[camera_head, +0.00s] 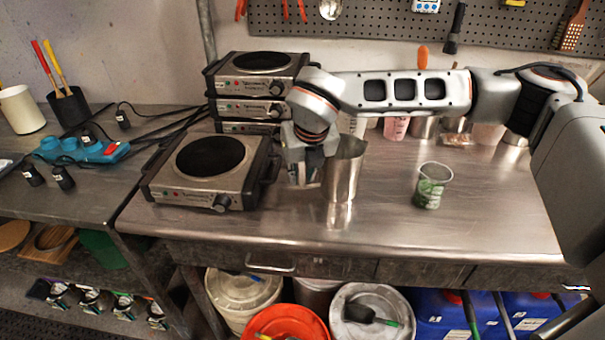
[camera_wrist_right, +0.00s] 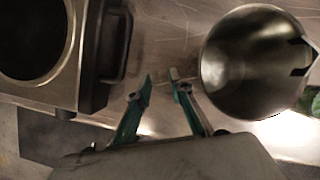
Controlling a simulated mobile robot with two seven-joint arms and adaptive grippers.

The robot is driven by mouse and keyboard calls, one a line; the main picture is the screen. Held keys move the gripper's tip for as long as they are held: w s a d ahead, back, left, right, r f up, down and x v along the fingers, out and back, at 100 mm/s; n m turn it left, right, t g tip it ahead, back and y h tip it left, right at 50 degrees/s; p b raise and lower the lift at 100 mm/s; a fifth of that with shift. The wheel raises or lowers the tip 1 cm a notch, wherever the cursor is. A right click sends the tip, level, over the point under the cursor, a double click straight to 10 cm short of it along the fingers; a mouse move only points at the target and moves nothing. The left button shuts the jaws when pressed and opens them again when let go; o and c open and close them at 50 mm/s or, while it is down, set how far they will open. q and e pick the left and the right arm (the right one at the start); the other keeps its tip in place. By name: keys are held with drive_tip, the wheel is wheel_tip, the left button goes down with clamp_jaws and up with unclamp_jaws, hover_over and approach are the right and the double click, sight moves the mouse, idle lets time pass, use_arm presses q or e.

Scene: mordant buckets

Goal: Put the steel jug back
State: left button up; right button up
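The steel jug (camera_head: 343,178) stands upright on the steel table (camera_head: 385,215), just right of my right gripper (camera_head: 305,178). In the wrist view the jug (camera_wrist_right: 245,70) shows from above, empty as far as I can see, to the right of the fingers. My right gripper (camera_wrist_right: 160,78) points down between the hotplate and the jug. Its two green-edged fingers are a little apart with nothing between them. The jug is outside the fingers. My left gripper is in neither view.
A hotplate (camera_head: 208,172) is close left of the right gripper. Stacked hotplates (camera_head: 262,64) stand behind. A clear beaker with green on it (camera_head: 432,186) stands right of the jug. Several vessels line the back, partly behind my arm. The table's front right is clear.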

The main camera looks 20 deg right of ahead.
drive_tip(key=v, duration=1.2)
